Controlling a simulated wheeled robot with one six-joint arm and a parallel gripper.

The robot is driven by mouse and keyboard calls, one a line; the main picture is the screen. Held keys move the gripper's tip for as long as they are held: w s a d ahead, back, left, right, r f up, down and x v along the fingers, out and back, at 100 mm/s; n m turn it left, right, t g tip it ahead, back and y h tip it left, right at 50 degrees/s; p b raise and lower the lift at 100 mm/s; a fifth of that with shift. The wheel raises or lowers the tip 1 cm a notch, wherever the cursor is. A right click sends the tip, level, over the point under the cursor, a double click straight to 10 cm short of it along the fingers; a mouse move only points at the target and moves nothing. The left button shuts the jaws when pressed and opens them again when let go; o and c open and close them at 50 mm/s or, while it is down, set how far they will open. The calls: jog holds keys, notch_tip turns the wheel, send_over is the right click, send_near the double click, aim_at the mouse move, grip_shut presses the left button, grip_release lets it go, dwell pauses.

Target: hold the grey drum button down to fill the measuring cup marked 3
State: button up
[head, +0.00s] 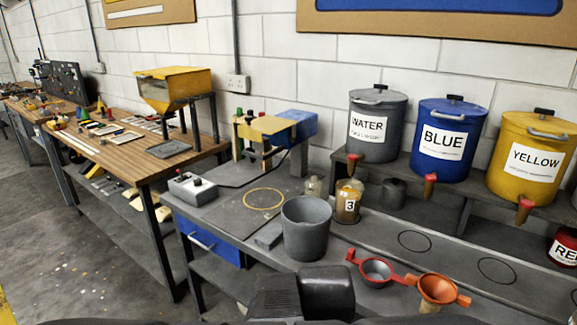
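The grey drum (375,128), labelled WATER, stands on the raised shelf at the back. A red-brown tap-like part (352,161) sticks out low on its front; I cannot make out a separate button. The measuring cup marked 3 (347,207) stands upright on the grey bench, just below that part in the picture. It looks see-through and amber; I cannot tell its fill level. Dark parts at the bottom centre look like my own arm. No gripper fingers show, and nothing is seen touching the drum or cup.
A grey bucket (306,230) stands in front of the cup. Clear jars are beside and behind it. A blue drum (448,140) and a yellow drum (530,155) stand to the right. A red funnel (376,271) and an orange funnel (437,289) are at the bench's front edge.

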grip_shut()
dwell(0.3)
jog(key=shift+w, duration=0.1)
dwell(1.0)
